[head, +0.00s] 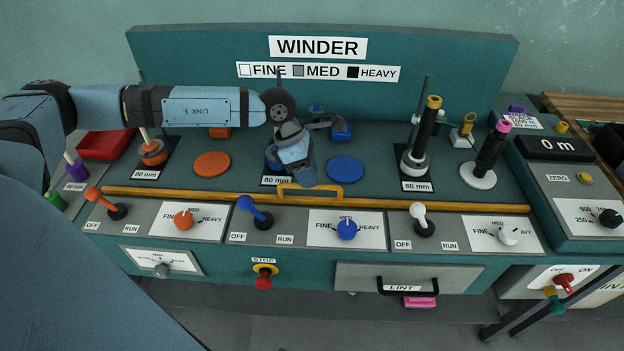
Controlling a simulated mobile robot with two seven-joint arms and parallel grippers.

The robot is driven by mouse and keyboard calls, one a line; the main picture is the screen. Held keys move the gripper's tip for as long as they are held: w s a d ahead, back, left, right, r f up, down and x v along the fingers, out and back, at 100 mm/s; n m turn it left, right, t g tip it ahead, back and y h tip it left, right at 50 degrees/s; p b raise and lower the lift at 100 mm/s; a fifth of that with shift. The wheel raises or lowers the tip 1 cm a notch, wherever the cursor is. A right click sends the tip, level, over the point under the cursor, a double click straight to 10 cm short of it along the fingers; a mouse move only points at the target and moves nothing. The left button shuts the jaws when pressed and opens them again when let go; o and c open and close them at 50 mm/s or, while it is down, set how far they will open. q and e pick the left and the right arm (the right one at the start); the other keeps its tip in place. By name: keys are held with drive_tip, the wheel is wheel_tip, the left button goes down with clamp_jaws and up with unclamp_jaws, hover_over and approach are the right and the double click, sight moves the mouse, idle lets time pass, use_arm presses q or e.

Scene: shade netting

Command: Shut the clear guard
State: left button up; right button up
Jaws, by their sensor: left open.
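The winder's teal deck carries a yellow bar (420,203) along its front edge, with a raised yellow handle (332,191) near the middle. I take these as the front rail and handle of the clear guard; its clear panel cannot be made out, so I cannot tell its exact position. My left gripper (301,178) is open and points down, just behind and above the handle. Its fingers overlap the handle in the picture, and I cannot tell if they touch it. No right gripper shows.
Orange and blue discs (345,169) lie on the deck. A black spool (427,125) and a pink-topped spool (492,150) stand at the right. Orange, blue and white levers (420,216) stand along the front panel. A grey control box (575,180) sits at the far right.

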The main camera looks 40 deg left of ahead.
use_arm(q)
drive_tip(key=shift+x, duration=1.1)
clamp_jaws()
drive_tip(key=shift+r, duration=0.45)
wheel_tip(320, 180, up, 21)
drive_tip(key=p, duration=0.7)
drive_tip(key=shift+f, duration=0.15)
use_arm(e)
drive_tip(key=r, duration=0.3)
drive_tip(key=shift+s+d+r, duration=0.1)
drive_tip(key=shift+d+r, duration=0.1)
drive_tip(key=shift+r, duration=0.05)
use_arm(q)
drive_tip(key=shift+w+a, duration=0.1)
drive_tip(key=shift+w, duration=0.05)
use_arm(e)
drive_tip(key=shift+s, duration=0.1)
